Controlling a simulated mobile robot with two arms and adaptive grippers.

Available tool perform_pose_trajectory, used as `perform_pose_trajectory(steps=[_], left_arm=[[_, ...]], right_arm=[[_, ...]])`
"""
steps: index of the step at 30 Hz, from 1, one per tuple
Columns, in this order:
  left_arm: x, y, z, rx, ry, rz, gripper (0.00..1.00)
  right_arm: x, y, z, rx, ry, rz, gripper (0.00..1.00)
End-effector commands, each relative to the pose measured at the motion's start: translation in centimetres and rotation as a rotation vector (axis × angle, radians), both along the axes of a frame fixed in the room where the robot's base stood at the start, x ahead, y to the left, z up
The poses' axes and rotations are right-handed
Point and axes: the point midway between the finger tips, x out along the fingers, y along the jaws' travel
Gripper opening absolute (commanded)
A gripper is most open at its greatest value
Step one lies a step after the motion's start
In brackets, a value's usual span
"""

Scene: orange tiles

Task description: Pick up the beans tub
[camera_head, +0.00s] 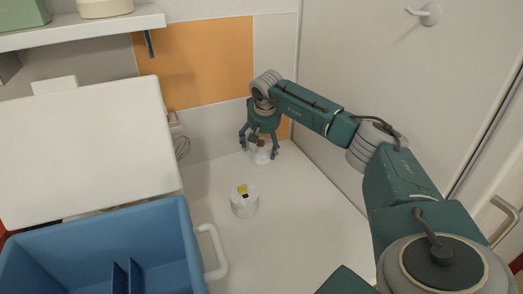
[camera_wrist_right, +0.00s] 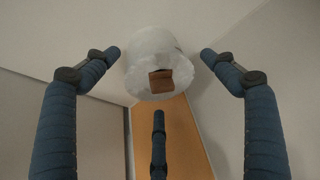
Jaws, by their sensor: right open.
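A small white tub with a brown-red label (camera_head: 262,155) stands on the white counter near the back corner. My right gripper (camera_head: 258,150) is above it, pointing down, with its fingers spread around its upper part. In the right wrist view the same white tub (camera_wrist_right: 151,62) sits between the open fingers (camera_wrist_right: 160,54), with a gap on both sides and a brown patch on its face. A second white tub with a yellow and dark label (camera_head: 244,203) stands nearer on the counter. No label can be read, so I cannot tell which tub holds beans. My left gripper is not in view.
A blue bin with dividers (camera_head: 185,228) and a white handle (camera_head: 212,250) is at the lower left, with a raised white lid (camera_head: 90,145) behind it. A shelf (camera_head: 85,29) hangs at the upper left. The counter (camera_head: 300,215) right of the nearer tub is clear.

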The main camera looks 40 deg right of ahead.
Motion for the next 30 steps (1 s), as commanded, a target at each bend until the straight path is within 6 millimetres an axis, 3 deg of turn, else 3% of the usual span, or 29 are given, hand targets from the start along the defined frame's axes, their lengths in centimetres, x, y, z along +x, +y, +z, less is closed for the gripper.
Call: perform_pose_trajectory(steps=[3, 9, 12, 23, 30], left_arm=[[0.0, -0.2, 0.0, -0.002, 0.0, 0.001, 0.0], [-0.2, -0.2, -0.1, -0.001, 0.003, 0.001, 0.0], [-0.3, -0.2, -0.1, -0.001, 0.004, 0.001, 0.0], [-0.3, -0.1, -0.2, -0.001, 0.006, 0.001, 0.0], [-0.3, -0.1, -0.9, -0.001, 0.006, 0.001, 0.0]], right_arm=[[0.0, 0.0, 0.0, 0.0, 0.0, 0.0, 0.84], [0.0, 0.0, 0.0, 0.0, 0.0, 0.0, 0.45], [0.0, 0.0, 0.1, 0.0, 0.0, 0.0, 0.3], [0.1, 0.0, 0.7, 0.0, -0.004, 0.0, 0.3], [0.2, 0.0, 4.2, 0.0, -0.008, 0.0, 0.3]])
